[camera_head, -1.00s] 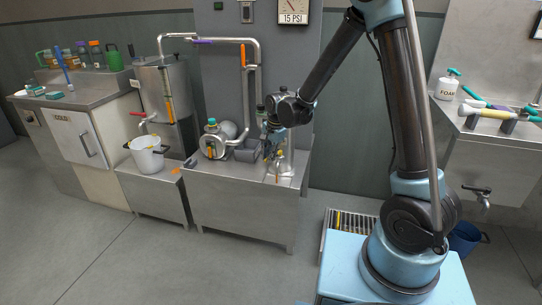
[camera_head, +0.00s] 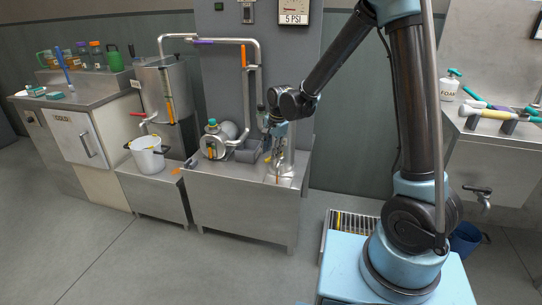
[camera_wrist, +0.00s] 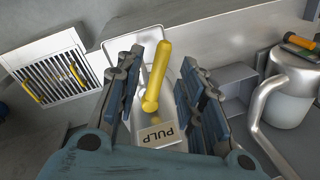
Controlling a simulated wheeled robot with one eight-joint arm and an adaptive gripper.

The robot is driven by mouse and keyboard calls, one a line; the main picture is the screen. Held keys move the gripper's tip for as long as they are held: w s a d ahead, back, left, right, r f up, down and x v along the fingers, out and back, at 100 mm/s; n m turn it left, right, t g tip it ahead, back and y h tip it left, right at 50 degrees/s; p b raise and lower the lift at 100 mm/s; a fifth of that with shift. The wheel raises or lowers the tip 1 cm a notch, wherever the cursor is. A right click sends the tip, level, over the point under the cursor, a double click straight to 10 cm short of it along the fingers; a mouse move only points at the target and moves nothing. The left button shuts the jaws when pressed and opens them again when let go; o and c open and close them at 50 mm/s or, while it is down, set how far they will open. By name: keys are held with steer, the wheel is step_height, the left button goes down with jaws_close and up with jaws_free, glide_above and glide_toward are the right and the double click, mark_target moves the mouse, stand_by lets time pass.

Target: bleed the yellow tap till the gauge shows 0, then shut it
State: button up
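The gauge (camera_head: 293,16) on the grey panel reads 5 PSI. The yellow tap (camera_wrist: 157,76) shows in the wrist view as a long yellow lever, slightly slanted, beside a plate marked PULP (camera_wrist: 158,134). My gripper (camera_wrist: 160,68) is open, with its blue-grey fingers on either side of the lever and visible gaps to both. In the head view my gripper (camera_head: 276,138) is over the right end of the low steel bench (camera_head: 243,189), and it largely hides the tap there.
A steel pump body with a teal cap (camera_head: 212,144) stands on the bench left of my gripper. The wrist view shows a floor grate (camera_wrist: 50,68) at left and a grey box (camera_wrist: 236,88) and pipe at right.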

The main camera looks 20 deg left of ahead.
step_height(320, 180, up, 9)
steer(key=d, duration=0.1)
steer(key=shift+s+d, duration=0.3)
steer(key=shift+s, duration=0.05)
steer(key=s+d+r+n, duration=0.1)
steer(key=s+d+r, duration=0.15)
steer(key=d, duration=1.15)
steer(key=s+d+r+n, duration=0.1)
steer(key=s+d+r, duration=0.15)
steer(key=d, duration=1.15)
steer(key=s+d+f+n, duration=0.1)
steer(key=s+d+f, duration=0.1)
steer(key=s+d, duration=0.3)
steer(key=s+d+f+n+h, duration=0.1)
steer(key=s+d+f, duration=0.1)
steer(key=s+d, duration=0.3)
steer(key=s+d+f+n+t+h, duration=0.1)
steer(key=s+d+f, duration=0.2)
steer(key=s+d, duration=0.2)
steer(key=shift+d, duration=1.05)
